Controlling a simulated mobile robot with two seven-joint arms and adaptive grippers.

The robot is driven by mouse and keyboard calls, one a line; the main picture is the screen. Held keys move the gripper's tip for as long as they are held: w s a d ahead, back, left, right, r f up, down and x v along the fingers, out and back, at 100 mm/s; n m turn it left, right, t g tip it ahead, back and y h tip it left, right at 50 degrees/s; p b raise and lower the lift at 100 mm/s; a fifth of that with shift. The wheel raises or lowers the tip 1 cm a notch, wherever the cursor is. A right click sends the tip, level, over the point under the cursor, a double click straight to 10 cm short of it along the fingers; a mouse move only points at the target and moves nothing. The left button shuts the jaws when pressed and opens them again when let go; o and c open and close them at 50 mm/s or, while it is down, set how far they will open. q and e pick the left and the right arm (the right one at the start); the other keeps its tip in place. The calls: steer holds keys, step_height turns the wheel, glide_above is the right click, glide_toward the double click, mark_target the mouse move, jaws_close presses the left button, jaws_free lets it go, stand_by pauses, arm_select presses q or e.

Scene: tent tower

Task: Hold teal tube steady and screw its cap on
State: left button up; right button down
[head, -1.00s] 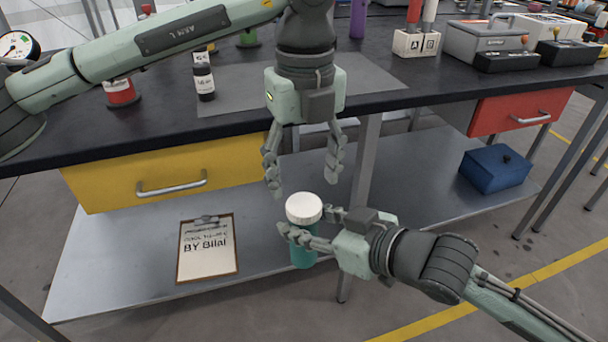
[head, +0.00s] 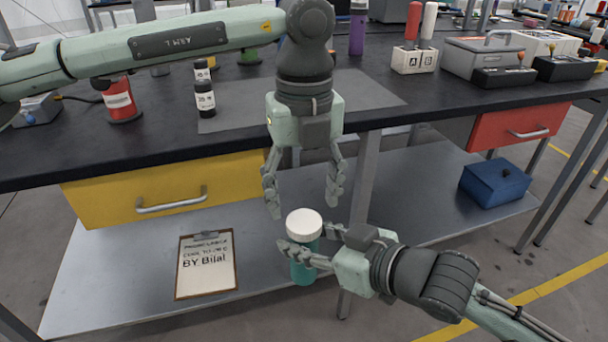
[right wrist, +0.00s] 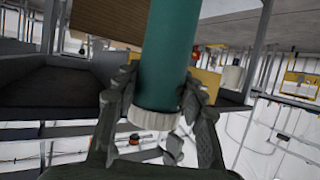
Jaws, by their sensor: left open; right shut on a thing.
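The teal tube (head: 303,270) stands upright in front of the bench, in the air by the look of it. Its white cap (head: 304,223) sits on its top end; how tightly it is screwed I cannot tell. My right gripper (head: 306,243) is shut on the tube just below the cap. In the right wrist view the tube (right wrist: 168,55) runs between the fingers, with the white cap (right wrist: 150,118) at the lower end of the picture. My left gripper (head: 304,203) points down with its fingers spread, directly above the cap, one finger to each side. It holds nothing.
The black bench top (head: 450,105) and the yellow drawer (head: 165,185) lie behind the grippers. A clipboard (head: 207,275) and a blue box (head: 495,182) are on the lower metal shelf (head: 265,265). A red drawer (head: 520,128) is at the right.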

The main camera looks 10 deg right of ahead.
mark_target(304, 221)
arm_select(q)
steer(key=shift+f, duration=1.95)
steer(key=shift+c, duration=0.3)
steer(key=c, duration=1.1)
steer(key=m, duration=0.3)
steer(key=shift+c, duration=0.2)
steer(key=o, duration=1.3)
steer(key=shift+r, duration=0.1)
steer(key=shift+r, duration=2.2)
